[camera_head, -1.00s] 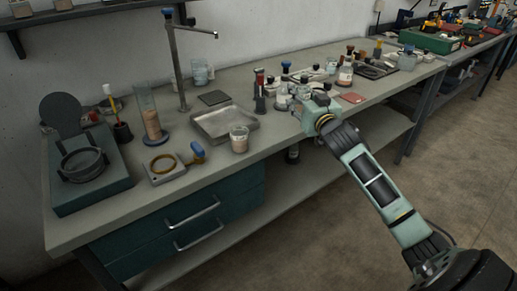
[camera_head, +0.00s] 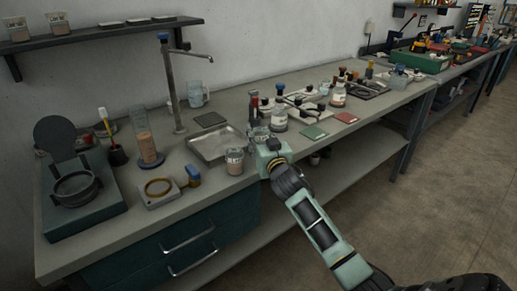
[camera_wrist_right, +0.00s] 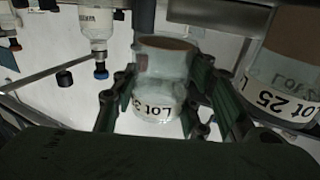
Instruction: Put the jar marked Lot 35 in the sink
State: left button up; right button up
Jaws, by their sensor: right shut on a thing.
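My right gripper (camera_head: 262,144) is at the bench's front, just right of the sink. In the right wrist view its fingers (camera_wrist_right: 165,105) are shut around a clear jar (camera_wrist_right: 160,80). The jar's label shows upside down as "Lot 3", with the rest hidden by a finger. In the head view the gripper mostly hides this jar. The sink (camera_head: 231,133) is a shallow, empty metal basin under the tall tap. A second jar (camera_head: 235,163) with brownish contents stands at the sink's front right corner; in the wrist view a jar (camera_wrist_right: 285,75) marked Lot 25 is close beside the held one.
The tap (camera_head: 172,85) rises behind the sink.

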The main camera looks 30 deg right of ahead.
jog(key=shift+w+a+f, duration=0.15)
jog(key=shift+a+f, duration=0.05)
jog(key=shift+a, duration=0.05)
jog(key=shift+f, duration=1.75)
jog(key=o, duration=1.2)
jog(key=shift+f, duration=0.15)
